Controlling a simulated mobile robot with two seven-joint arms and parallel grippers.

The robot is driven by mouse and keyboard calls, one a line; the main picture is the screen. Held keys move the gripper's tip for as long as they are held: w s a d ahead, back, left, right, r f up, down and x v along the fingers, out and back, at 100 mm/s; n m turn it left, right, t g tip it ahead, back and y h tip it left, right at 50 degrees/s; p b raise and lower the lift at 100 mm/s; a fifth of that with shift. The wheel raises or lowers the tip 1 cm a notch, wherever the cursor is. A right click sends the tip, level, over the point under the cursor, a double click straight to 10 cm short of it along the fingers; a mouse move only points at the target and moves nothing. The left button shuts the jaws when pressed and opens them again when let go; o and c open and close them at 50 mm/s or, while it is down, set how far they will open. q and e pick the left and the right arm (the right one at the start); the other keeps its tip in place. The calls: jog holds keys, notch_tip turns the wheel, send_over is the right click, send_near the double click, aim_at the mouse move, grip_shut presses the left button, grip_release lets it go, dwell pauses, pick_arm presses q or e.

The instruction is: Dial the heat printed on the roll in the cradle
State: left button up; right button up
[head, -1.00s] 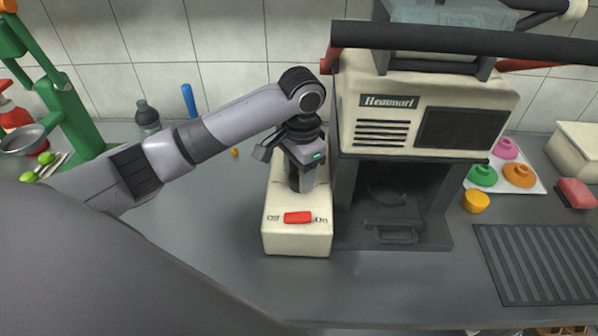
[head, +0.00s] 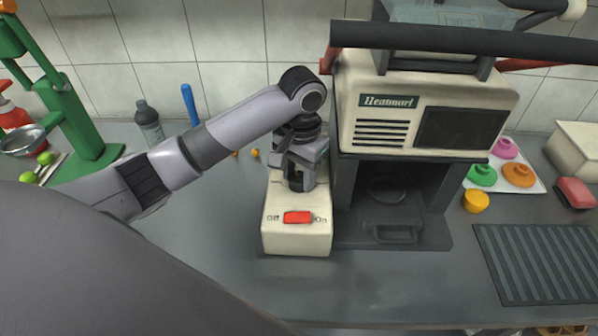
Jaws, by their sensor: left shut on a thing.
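The sealing machine (head: 430,100) has a cream body and a dark label plate. A cream control box (head: 297,240) stands at its left, with a red switch (head: 297,217) between "Off" and "On". My left gripper (head: 298,187) points down onto the box behind the switch. It is shut on what appears to be the dial, which the gripper hides; its setting cannot be read. A pale blue-grey film roll (head: 455,16) shows at the top edge above the machine, partly behind a dark bar. Its print is not readable. My right gripper is not in view.
A green press (head: 75,125) stands at the left, near a grey bottle (head: 147,118). A white tray (head: 530,178) with coloured pieces, a yellow cup (head: 475,201) and a ribbed mat (head: 545,262) lie at the right. The counter front is clear.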

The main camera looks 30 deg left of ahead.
pick_arm(q)
jog(key=shift+r, duration=0.1)
jog(key=o, duration=1.1)
jog(key=shift+c, duration=0.2)
